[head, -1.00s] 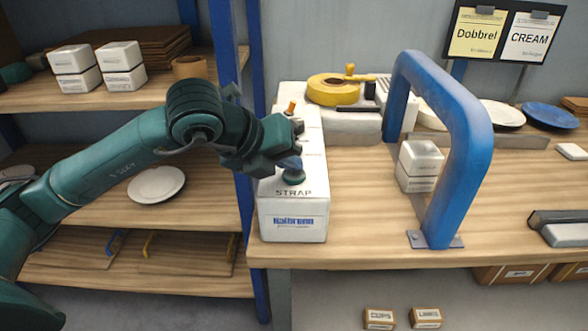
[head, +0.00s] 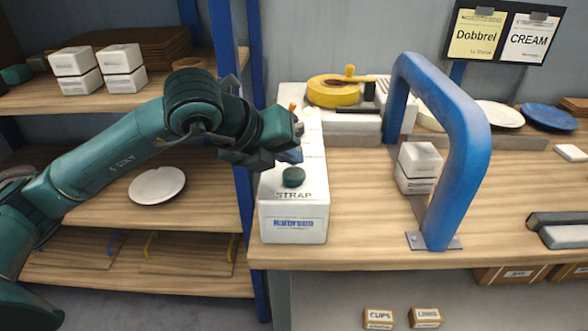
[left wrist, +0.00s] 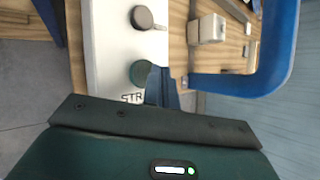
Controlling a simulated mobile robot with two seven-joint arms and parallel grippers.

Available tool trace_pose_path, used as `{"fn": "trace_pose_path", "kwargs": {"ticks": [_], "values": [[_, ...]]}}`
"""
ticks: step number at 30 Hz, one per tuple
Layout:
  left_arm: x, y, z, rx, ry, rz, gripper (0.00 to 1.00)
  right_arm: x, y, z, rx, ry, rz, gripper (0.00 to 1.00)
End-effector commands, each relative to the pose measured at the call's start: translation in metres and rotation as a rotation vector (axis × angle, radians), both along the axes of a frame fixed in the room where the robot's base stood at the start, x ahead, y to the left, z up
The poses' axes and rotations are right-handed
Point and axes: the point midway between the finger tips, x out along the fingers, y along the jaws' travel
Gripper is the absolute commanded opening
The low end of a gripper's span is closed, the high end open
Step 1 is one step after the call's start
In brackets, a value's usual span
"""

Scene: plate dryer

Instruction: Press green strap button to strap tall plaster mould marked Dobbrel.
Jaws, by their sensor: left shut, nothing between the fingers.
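My left gripper (head: 290,155) is shut and empty, just above and behind the green button (head: 293,176) on the white strapping machine's STRAP panel (head: 293,230). The button shows uncovered, with a small gap to the fingertips. In the left wrist view the shut fingers (left wrist: 162,88) are beside the green button (left wrist: 143,73). A white two-part plaster mould (head: 420,165) stands upright on the table under the blue arch (head: 465,130); it also shows in the left wrist view (left wrist: 208,28). I cannot make out a strap or a name on it. My right gripper is not in view.
A dark button (left wrist: 142,18) sits farther along the panel. A yellow tape roll (head: 333,90) is behind the machine. A sign board (head: 495,33) reads Dobbrel and CREAM. White blocks (head: 98,68) and a plate (head: 157,185) are on the left shelves. The table right of the arch has free room.

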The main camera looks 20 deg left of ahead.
Motion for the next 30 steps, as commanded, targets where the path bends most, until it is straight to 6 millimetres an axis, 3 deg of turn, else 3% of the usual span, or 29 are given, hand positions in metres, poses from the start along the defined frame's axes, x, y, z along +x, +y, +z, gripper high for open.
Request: {"fn": "trace_pose_path", "kwargs": {"ticks": [5,19,30], "values": [[0.000,0.000,0.005,-0.001,-0.001,0.000,0.00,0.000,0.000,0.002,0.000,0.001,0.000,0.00],[0.000,0.000,0.049,-0.002,-0.002,0.000,0.00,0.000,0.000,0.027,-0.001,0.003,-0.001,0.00],[0.000,0.000,0.050,-0.001,-0.001,0.000,0.00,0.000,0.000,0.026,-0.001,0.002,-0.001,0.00]]}}
